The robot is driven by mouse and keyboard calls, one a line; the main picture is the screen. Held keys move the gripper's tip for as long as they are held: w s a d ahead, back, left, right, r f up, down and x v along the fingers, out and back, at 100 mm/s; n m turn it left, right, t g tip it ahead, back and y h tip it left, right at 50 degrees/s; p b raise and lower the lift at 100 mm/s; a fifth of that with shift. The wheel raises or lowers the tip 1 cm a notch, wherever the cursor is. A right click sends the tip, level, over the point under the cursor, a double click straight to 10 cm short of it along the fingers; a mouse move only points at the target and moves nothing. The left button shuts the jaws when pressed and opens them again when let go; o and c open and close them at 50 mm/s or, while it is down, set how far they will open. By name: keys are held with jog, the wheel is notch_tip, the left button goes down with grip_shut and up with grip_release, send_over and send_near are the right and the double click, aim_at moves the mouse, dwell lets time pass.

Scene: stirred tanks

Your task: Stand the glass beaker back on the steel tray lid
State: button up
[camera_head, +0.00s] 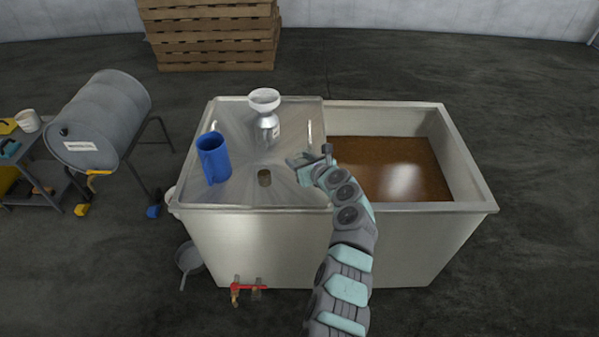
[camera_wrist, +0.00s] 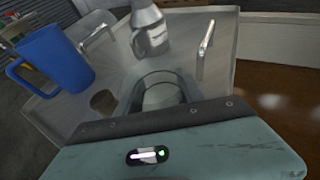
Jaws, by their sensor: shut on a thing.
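The glass beaker (camera_wrist: 165,94) shows in the wrist view as a clear, round-rimmed shape just beyond the edge of my gripper's body. My gripper (camera_head: 300,164) is shut on it, above the right part of the steel tray lid (camera_head: 232,192). In the head view the beaker is hard to make out against the steel. I cannot tell whether its base touches the lid. The lid covers the left part of the tank and has two upright handles. It also shows in the wrist view (camera_wrist: 62,108).
The open tank side with brown liquid (camera_head: 390,165) lies to the right. The lid's front left is clear.

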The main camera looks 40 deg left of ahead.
notch_tip(320, 180, down, 4)
jog(key=shift+f+b, duration=0.1)
jog(key=shift+b, duration=0.95)
jog(key=shift+r, duration=0.2)
jog(key=shift+f, duration=0.1)
jog(key=o, duration=1.4)
jog(key=shift+o, duration=0.2)
